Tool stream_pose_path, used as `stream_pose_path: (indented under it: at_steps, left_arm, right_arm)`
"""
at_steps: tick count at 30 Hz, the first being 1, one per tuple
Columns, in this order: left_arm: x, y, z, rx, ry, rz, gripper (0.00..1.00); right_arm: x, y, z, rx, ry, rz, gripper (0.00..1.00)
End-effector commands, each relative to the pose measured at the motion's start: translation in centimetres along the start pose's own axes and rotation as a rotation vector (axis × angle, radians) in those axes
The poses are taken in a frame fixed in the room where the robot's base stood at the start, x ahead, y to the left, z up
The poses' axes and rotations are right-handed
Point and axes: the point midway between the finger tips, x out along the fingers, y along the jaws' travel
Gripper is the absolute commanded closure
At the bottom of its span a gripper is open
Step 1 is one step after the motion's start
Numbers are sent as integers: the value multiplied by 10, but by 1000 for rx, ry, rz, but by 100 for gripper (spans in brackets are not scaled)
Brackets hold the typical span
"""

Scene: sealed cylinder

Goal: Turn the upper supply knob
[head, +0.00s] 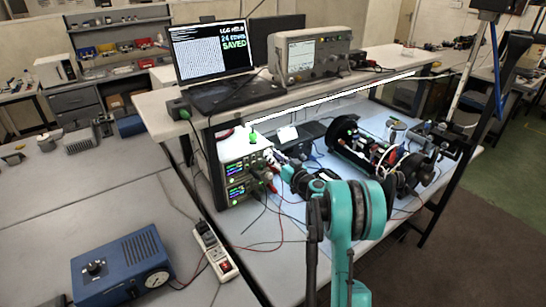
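Two stacked power supplies with lit green and blue displays stand under the bench shelf, the upper supply (234,168) on top of the lower supply (236,191). My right arm, teal and black, reaches up from the bottom of the head view. My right gripper (273,159) is at the right part of the upper supply's front, near its knobs. The gripper is small here and overlaps the panel, so I cannot tell whether it touches a knob or how its fingers stand. The upper knob itself is not clearly visible. My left gripper is not in view.
Red and black leads hang below the supplies. A laptop (212,50) and an oscilloscope (312,55) stand on the shelf above. A dark cylinder assembly (372,145) lies to the right. A power strip (214,250) and blue box (122,266) are at lower left.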

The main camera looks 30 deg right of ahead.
Motion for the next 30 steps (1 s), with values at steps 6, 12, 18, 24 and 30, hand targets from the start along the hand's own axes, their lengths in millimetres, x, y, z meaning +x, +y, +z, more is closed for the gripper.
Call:
stream_pose_path:
  at_steps: [6,12,18,24,30]
  left_arm:
    - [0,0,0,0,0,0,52]
    - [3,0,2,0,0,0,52]
    - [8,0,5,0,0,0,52]
    - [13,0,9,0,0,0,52]
    - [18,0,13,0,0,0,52]
  right_arm:
    - [0,0,0,7,0,0,100]
    - [0,0,1,63,0,0,100]
    - [0,1,1,192,0,0,100]
    - [0,1,1,373,0,1,100]
    - [0,1,1,564,0,1,100]
